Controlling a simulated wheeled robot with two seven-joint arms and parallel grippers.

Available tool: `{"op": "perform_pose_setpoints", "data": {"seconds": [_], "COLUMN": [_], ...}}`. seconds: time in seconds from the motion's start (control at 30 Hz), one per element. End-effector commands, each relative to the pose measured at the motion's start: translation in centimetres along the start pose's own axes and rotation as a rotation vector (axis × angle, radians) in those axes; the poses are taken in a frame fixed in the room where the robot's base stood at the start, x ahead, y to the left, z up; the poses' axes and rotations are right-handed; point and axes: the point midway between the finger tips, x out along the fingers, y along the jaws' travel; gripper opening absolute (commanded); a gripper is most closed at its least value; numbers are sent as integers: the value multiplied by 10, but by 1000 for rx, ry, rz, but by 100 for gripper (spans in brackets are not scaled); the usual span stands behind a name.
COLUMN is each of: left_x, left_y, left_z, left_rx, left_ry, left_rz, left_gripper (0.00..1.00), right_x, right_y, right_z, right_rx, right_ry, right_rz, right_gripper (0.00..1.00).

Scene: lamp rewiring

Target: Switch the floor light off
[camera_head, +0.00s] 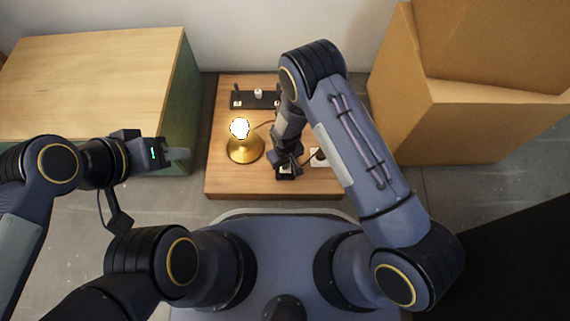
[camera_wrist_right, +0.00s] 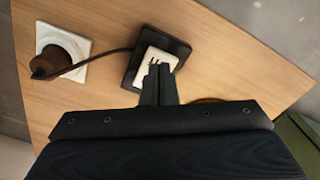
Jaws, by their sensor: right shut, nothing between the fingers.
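The floor light (camera_head: 244,147) stands upright on the low wooden platform, with a round brass base and a glowing bulb (camera_head: 239,128). A black box with a white switch plate (camera_head: 286,171) lies right of the lamp, near the platform's front; the box (camera_wrist_right: 176,45) also shows in the right wrist view. My right gripper (camera_head: 284,160) is shut and empty, its fingertips (camera_wrist_right: 159,69) over the white plate (camera_wrist_right: 150,67) and hiding part of it. Whether they touch it cannot be told. My left gripper (camera_head: 180,156) is at the left, away from the lamp; its jaw opening is unclear.
A white socket plate with a brown plug (camera_head: 319,157) sits right of the switch box; a dark cord joins them. A black power strip (camera_head: 256,98) lies at the platform's back. A wooden-topped cabinet (camera_head: 95,90) stands left, cardboard boxes (camera_head: 470,120) right.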

Motion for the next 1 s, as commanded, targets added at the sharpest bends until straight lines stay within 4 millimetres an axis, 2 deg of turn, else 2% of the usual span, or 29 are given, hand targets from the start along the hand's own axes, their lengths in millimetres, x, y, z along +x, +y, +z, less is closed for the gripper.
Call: {"op": "perform_pose_setpoints", "data": {"seconds": [1.0], "left_x": [11], "left_y": [-5], "left_z": [6], "left_rx": [0], "left_ry": [0], "left_rz": [0], "left_gripper": [36], "right_x": [15], "right_y": [0], "right_z": [0], "right_rx": [0], "right_ry": [0], "right_rz": [0], "right_gripper": [0]}}
